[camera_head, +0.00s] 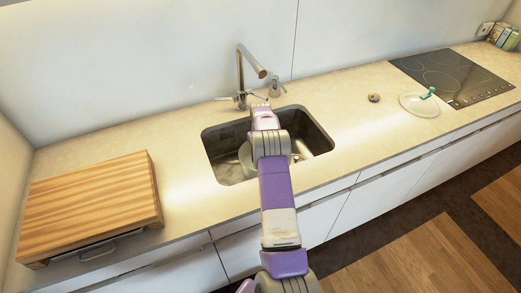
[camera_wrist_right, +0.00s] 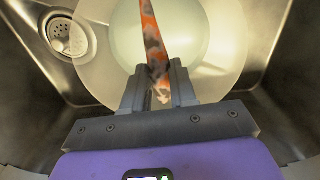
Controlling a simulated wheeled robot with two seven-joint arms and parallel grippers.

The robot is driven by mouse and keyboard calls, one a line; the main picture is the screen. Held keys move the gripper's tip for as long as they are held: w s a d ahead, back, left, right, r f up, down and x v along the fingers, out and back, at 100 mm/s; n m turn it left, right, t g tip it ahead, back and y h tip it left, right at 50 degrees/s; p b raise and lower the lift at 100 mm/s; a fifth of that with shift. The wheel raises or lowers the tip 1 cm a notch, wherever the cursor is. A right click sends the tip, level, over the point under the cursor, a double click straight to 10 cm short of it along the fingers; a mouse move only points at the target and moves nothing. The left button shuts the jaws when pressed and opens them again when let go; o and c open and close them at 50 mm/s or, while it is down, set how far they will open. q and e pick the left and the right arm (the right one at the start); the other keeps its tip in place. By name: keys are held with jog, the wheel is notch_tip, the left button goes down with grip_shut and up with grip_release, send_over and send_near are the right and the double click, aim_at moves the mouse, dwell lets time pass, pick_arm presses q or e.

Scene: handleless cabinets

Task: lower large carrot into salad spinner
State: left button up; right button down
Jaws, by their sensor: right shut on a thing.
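The large carrot (camera_wrist_right: 153,45), orange with grey patches, is held between the fingers of my right gripper (camera_wrist_right: 157,88), which is shut on it. It points away from the fingers over a pale, translucent round bowl, which looks like the salad spinner (camera_wrist_right: 105,72). The bowl sits in the sink, and part of it shows beside my arm in the head view (camera_head: 245,158). I cannot tell the carrot's height over the bowl or whether it touches it. In the head view my right arm reaches over the sink and hides the carrot and fingers. My left gripper is out of view.
The steel sink (camera_head: 225,172) has a drain (camera_wrist_right: 68,36) beside the bowl and walls close around it. A faucet (camera_head: 241,75) stands behind it. A wooden board (camera_head: 90,205) lies at left. A plate (camera_head: 415,105) and a cooktop (camera_head: 455,75) are at right.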

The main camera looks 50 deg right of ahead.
jog(key=shift+s+f+b, duration=0.1)
jog(key=shift+f+b, duration=0.85)
jog(key=shift+f, duration=0.8)
jog(key=c, duration=0.8)
grip_release()
jog(key=shift+r, duration=0.15)
notch_tip(320, 180, up, 7)
jog(key=shift+r+p, duration=0.2)
jog(key=shift+p, duration=0.45)
